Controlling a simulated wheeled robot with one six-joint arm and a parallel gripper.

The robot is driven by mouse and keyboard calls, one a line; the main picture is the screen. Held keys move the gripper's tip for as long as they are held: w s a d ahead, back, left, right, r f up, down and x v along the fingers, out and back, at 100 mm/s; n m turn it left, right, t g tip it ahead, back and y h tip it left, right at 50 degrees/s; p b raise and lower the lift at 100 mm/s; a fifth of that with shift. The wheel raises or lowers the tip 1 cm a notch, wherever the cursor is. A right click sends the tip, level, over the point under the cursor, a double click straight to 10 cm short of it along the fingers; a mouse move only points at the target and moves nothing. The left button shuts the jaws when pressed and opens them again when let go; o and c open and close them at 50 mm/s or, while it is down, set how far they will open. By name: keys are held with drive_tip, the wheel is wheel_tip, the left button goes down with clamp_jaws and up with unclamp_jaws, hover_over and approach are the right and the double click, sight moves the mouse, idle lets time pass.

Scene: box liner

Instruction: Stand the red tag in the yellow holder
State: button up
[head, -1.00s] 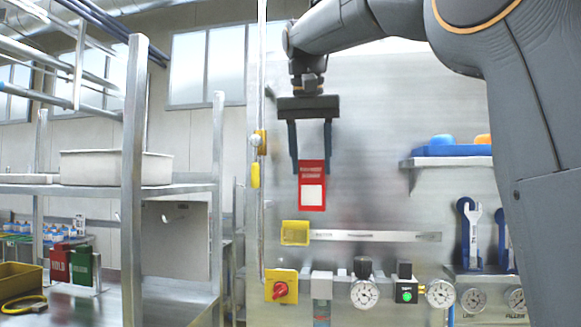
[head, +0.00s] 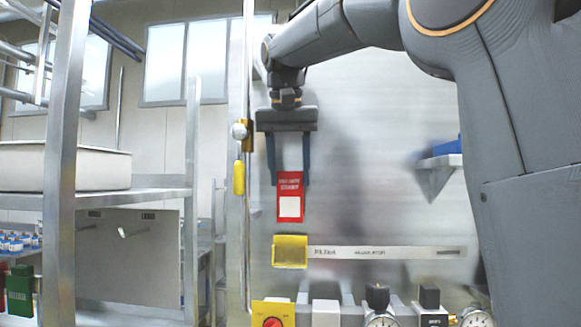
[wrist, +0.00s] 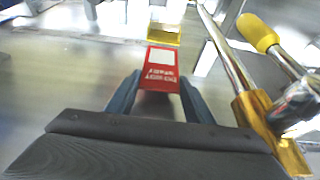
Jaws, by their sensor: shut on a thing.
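The red tag (head: 290,184), with white lettering and a white panel, hangs upright between the fingers of my gripper (head: 291,180). My gripper is shut on its upper part. The yellow holder (head: 290,252) is a small open box on the metal panel, directly below the tag with a gap between them. In the wrist view the tag (wrist: 160,70) sits between the fingertips (wrist: 160,88), and the yellow holder (wrist: 164,35) shows beyond it.
A vertical metal rod with a yellow handle (head: 239,177) stands just left of my gripper. A labelled strip (head: 385,252) runs right from the holder. A red knob (head: 272,322) and gauges (head: 381,319) sit below. A metal rack (head: 62,170) stands at the left.

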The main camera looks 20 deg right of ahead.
sight(290, 212)
drive_tip(key=shift+f, duration=1.35)
drive_tip(key=shift+f+b, duration=1.9)
drive_tip(key=shift+f, duration=0.6)
drive_tip(key=shift+s, duration=0.1)
drive_tip(key=o, duration=1.4)
drive_tip(key=b+v, duration=0.1)
drive_tip(key=v, duration=0.6)
drive_tip(key=shift+s+r+b, duration=0.15)
drive_tip(key=shift+r+b, duration=0.2)
